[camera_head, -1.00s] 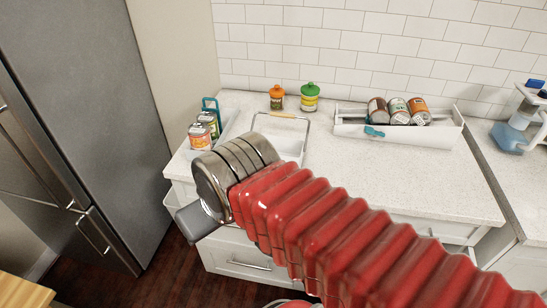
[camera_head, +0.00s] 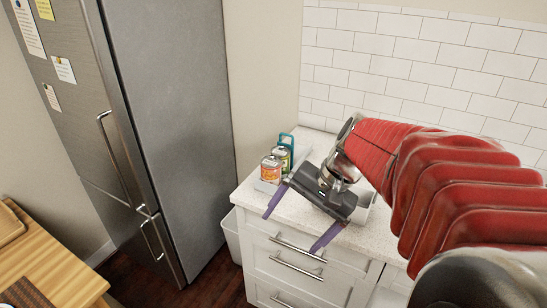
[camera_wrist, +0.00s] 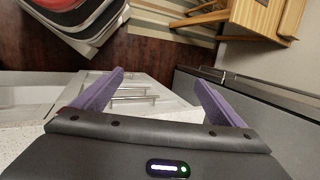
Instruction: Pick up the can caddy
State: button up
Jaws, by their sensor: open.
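The can caddy (camera_head: 287,139), with a teal handle, stands on the left end of the white counter against the wall. An orange-labelled can (camera_head: 270,169) and a green-labelled can (camera_head: 281,157) stand in it. My gripper (camera_head: 290,233) is open and empty, its two purple fingers spread over the counter's front edge, in front of and to the right of the caddy, not touching it. In the wrist view my gripper (camera_wrist: 158,76) points toward the drawers and floor. The caddy does not show there.
A tall grey fridge (camera_head: 175,120) stands left of the counter. White drawers (camera_head: 292,262) are below the counter front. A wooden table (camera_head: 45,265) is at lower left. A tiled wall (camera_head: 400,60) rises behind the counter. My red arm covers much of the right side.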

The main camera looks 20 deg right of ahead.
jog(key=w+d+f+m+t+y, duration=0.1)
jog(key=w+d+m+t+y, duration=0.1)
jog(key=d+m, duration=0.5)
jog(key=w+d+f+m+t+y, duration=0.1)
jog(key=w+d+m+t+y, duration=0.15)
jog(key=d, duration=0.75)
jog(key=s+d+f+m+t, duration=0.1)
jog(key=d+f+m+t, duration=0.1)
jog(key=d, duration=0.3)
jog(key=s+d+f+m+t, duration=0.1)
jog(key=d+m+t, duration=0.1)
jog(key=d, duration=0.3)
jog(key=s+d+f+m+t+y, duration=0.1)
jog(key=s+d+f+m+t, duration=0.1)
jog(key=d+m, duration=0.2)
jog(key=shift+d+f+t, duration=0.35)
jog(key=shift+d, duration=0.4)
jog(key=shift+a+f+m+t+y, duration=0.15)
jog(key=shift+f+m+t+y, duration=0.35)
jog(key=shift+f, duration=0.3)
jog(key=shift+s, duration=0.1)
